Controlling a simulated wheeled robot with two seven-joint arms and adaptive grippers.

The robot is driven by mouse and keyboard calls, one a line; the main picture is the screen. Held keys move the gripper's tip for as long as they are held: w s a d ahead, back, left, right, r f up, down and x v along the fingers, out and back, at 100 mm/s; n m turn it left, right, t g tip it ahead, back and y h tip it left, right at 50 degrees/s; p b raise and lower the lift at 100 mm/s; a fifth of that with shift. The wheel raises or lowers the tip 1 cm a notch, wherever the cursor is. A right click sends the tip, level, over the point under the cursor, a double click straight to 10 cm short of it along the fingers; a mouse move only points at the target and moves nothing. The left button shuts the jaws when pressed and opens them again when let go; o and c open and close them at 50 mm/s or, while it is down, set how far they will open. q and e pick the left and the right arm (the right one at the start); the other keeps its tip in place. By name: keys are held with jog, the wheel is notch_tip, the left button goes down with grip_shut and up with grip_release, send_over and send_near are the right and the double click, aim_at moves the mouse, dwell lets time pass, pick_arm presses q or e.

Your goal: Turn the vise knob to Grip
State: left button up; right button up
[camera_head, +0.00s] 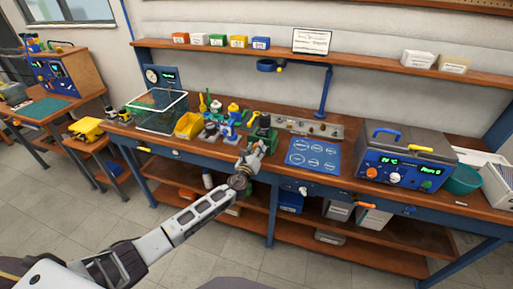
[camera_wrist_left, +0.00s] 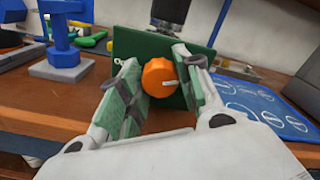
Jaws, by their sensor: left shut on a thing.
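The vise knob (camera_wrist_left: 158,78) is orange and round, on the front of a green block, the vise (camera_wrist_left: 205,63). Its white pointer mark points to the right and slightly down in the wrist view. A white label left of the knob is mostly hidden by a finger; the lettering right of it is hidden too. My left gripper (camera_wrist_left: 158,90) has its two green-padded fingers on either side of the knob and is shut on it. In the head view my left gripper (camera_head: 252,156) is at the bench's front edge, before the vise (camera_head: 264,134). My right gripper is not in view.
A blue mat with white circles (camera_head: 314,155) lies right of the vise. A blue stand (camera_wrist_left: 66,45) and other small fixtures stand close on its left. A yellow bin (camera_head: 189,125) and a wire basket (camera_head: 160,111) are farther left. A control box (camera_head: 402,160) stands at right.

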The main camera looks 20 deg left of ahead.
pick_arm(q)
jog(key=shift+m+p, duration=0.75)
jog(key=shift+m, duration=1.15)
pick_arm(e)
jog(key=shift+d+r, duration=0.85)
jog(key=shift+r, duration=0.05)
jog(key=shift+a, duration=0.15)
pick_arm(q)
jog(key=o, duration=1)
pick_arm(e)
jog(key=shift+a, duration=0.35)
pick_arm(q)
jog(key=shift+o, duration=0.2)
jog(key=s, duration=1.2)
jog(key=shift+a, duration=0.2)
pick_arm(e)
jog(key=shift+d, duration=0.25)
